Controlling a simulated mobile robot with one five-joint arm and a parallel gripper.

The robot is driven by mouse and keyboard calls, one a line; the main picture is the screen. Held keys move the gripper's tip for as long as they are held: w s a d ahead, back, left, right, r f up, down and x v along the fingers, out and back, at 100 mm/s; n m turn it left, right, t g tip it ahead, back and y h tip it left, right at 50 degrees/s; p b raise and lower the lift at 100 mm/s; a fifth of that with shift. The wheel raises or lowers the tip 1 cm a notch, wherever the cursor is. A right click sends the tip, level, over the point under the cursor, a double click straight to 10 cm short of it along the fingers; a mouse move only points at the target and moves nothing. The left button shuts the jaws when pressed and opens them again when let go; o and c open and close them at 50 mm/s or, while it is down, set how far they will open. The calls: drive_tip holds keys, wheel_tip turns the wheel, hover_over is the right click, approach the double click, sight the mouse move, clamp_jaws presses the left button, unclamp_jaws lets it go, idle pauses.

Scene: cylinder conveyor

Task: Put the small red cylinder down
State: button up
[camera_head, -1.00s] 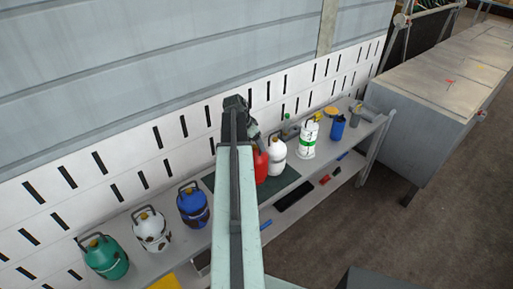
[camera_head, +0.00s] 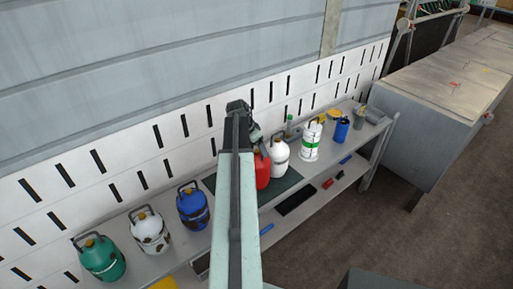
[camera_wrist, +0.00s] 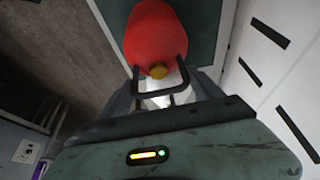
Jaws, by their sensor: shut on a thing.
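The small red cylinder (camera_head: 263,170) shows to the right of my arm in the head view, partly hidden by it. It looks upright over the dark green mat (camera_head: 292,185) on the bench. In the wrist view the red cylinder (camera_wrist: 155,33) fills the top middle, with its yellow cap and dark handle toward my gripper. My gripper (camera_head: 257,141) is at the top of the cylinder and shut on its handle; in the wrist view its fingers (camera_wrist: 165,95) flank the handle. I cannot tell whether the cylinder's base touches the mat.
A white cylinder (camera_head: 279,157) stands close to the right of the red one. A white-and-green cylinder (camera_head: 311,141) stands farther right. Blue (camera_head: 193,208), spotted white (camera_head: 150,232) and green (camera_head: 102,259) cylinders stand to the left. A slotted white panel (camera_head: 135,150) rises behind the bench.

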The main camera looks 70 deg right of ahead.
drive_tip(key=shift+f, duration=0.1)
drive_tip(key=o, duration=2.1)
drive_tip(key=p+v, duration=1.1)
drive_tip(key=v, duration=0.1)
drive_tip(key=shift+r, duration=0.2)
